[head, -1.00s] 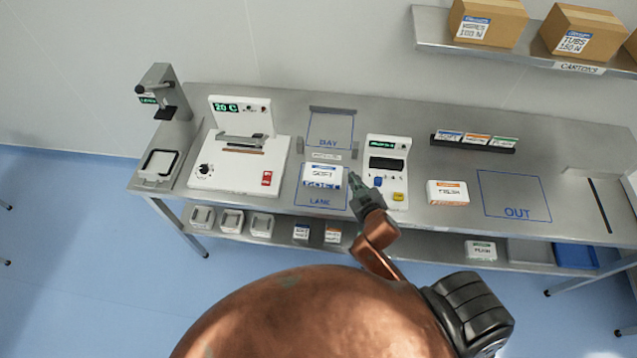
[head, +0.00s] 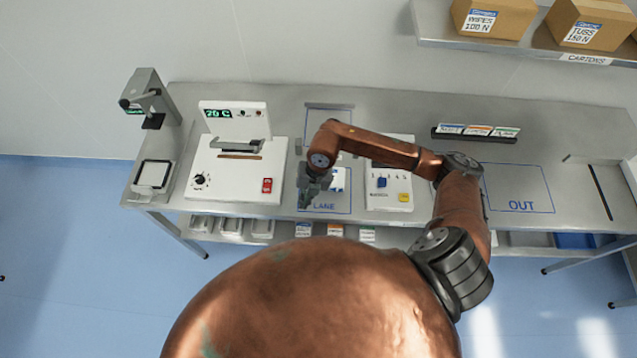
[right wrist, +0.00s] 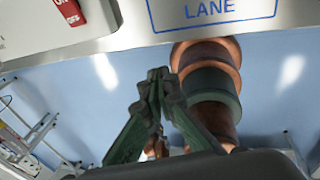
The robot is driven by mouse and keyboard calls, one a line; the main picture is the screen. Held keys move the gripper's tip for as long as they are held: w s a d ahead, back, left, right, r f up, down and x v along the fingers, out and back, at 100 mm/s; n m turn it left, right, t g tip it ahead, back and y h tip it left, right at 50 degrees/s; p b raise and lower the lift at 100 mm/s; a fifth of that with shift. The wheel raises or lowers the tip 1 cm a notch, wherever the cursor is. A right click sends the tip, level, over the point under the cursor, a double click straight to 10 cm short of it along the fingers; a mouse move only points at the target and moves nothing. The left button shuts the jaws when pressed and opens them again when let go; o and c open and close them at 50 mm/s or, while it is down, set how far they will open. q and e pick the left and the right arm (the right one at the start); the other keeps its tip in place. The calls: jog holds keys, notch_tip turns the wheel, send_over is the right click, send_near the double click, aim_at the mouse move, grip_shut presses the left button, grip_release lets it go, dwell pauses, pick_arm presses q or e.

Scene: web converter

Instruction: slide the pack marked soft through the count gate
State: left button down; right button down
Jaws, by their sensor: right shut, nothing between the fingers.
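My right gripper (head: 309,197) is shut and empty, pointing down over the left part of the lane, in front of the pack's left side. I cannot tell whether it touches the pack. Its closed fingers (right wrist: 155,85) show in the right wrist view with nothing between them. The count gate's left post (head: 299,146) shows just behind the lane; my arm hides the rest. My left gripper is out of view.
A white sealer (head: 237,185) stands left of the lane, and a white counter box (head: 390,190) with blue and yellow controls stands right. The BAY outline (head: 329,106) lies behind the gate. The OUT area (head: 520,185) is clear. My forearm crosses above the counter box.

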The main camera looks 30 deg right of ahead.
aim_at(322, 195)
jog(key=w+d+h, duration=0.2)
jog(key=d+h, duration=0.1)
jog(key=d, duration=0.4)
jog(key=shift+m, duration=0.4)
jog(key=f, duration=0.3)
jog(key=f+p, duration=0.1)
jog(key=f, duration=0.2)
jog(key=f+p, duration=0.1)
jog(key=f, duration=0.2)
jog(key=shift+s+d+f, duration=0.2)
jog(key=shift+s, duration=0.05)
jog(key=w, duration=0.1)
jog(key=d+p, duration=0.1)
jog(key=w, duration=0.1)
jog(key=shift+w+d+f+p, duration=0.25)
jog(key=shift+w+f+p, duration=0.05)
jog(key=shift+p, duration=0.05)
jog(key=shift+w+d, duration=0.3)
jog(key=shift+w, duration=0.15)
